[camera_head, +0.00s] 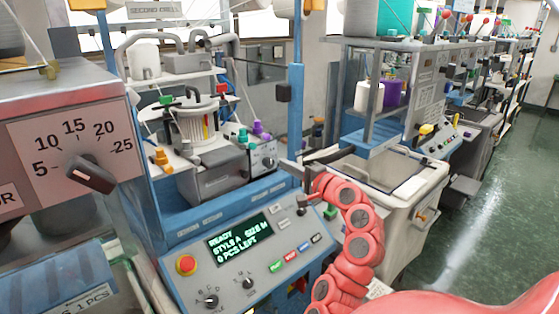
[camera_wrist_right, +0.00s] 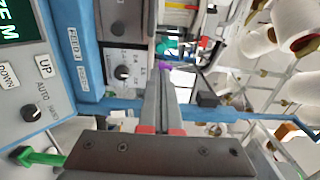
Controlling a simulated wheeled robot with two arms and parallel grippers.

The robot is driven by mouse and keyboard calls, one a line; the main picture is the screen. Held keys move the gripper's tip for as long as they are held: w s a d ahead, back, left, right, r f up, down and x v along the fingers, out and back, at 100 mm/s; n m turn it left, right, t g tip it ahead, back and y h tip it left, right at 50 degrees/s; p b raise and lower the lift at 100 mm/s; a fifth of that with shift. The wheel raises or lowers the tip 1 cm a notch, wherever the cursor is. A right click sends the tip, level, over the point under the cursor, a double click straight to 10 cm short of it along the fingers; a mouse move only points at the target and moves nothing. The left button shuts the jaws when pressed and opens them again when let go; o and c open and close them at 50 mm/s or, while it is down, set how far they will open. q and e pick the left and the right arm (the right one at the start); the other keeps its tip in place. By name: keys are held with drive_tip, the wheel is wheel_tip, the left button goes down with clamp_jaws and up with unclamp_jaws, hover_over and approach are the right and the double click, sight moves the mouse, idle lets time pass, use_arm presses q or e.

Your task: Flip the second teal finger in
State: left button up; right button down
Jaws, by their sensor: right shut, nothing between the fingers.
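A teal finger (camera_head: 242,135) stands beside a purple finger (camera_head: 260,130) on the knitting machine, right of the ringed white cylinder. In the right wrist view a small teal piece (camera_wrist_right: 160,46) and the purple finger (camera_wrist_right: 165,66) show just beyond my fingertips, partly hidden. I cannot tell which teal piece is the second one. My right gripper (camera_head: 285,163) is shut and empty, to the right of the fingers and apart from them in the head view. Its two fingers meet in the right wrist view (camera_wrist_right: 162,80). My left gripper is not in view.
The control panel (camera_head: 240,247) with its green display lies below. A grey box with a dial (camera_head: 264,163) sits under the purple finger. A blue post (camera_head: 296,90) rises near my right gripper. A white bin (camera_head: 385,185) stands to the right.

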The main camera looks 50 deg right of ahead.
sight(254, 147)
drive_tip(key=w+p, duration=0.1)
drive_tip(key=w, duration=0.3)
drive_tip(key=w+d+p, duration=0.1)
drive_tip(key=w+p, duration=0.1)
drive_tip(key=w, duration=0.2)
drive_tip(key=w+p, duration=0.1)
drive_tip(key=w, duration=0.3)
drive_tip(key=shift+d+p, duration=0.15)
drive_tip(key=shift+p, duration=0.15)
drive_tip(key=shift+w, duration=0.1)
drive_tip(key=shift+w+f+b, duration=0.2)
drive_tip(key=shift+w+b, duration=0.9)
drive_tip(key=shift+w, duration=0.15)
drive_tip(key=shift+w+d, duration=0.1)
drive_tip(key=shift+w, duration=0.25)
drive_tip(key=shift+s+r, duration=0.1)
drive_tip(key=shift+r, duration=0.3)
